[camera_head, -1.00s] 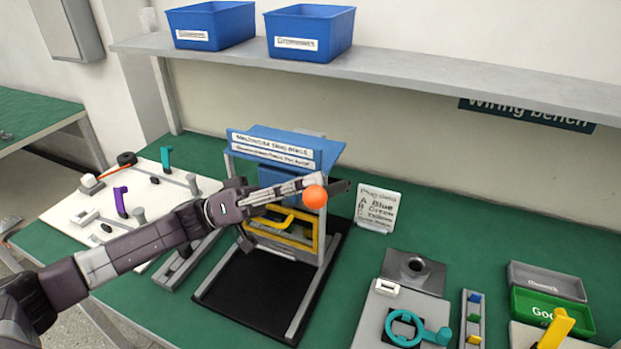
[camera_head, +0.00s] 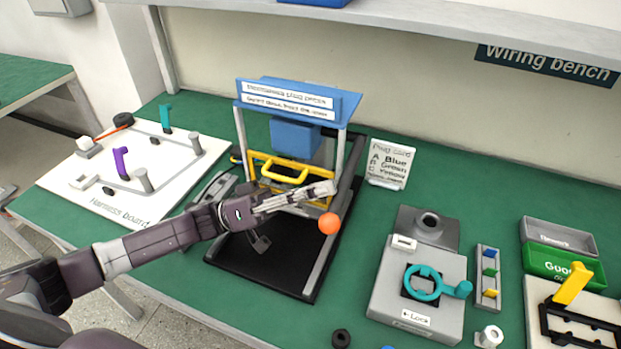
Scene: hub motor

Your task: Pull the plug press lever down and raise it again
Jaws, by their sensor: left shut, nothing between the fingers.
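The plug press (camera_head: 318,106) stands mid-bench, with a blue top, white labels, a blue block (camera_head: 295,138) and a yellow guard frame (camera_head: 287,173). Its lever knob, an orange ball (camera_head: 329,223), is at the right front, lower than the yellow guard in the picture. My left gripper (camera_head: 328,189) reaches in from the left across the press front. It is shut and empty, its tips just above the ball in the picture. I cannot tell whether they touch it. Most of the lever bar is hidden or unclear. My right gripper is not in view.
A white harness board (camera_head: 120,205) with pegs lies left. A plug card (camera_head: 390,165) stands right of the press. A grey fixture with a teal handle (camera_head: 425,283) and a green bin (camera_head: 556,262) are further right. A shelf (camera_head: 420,18) runs above the bench.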

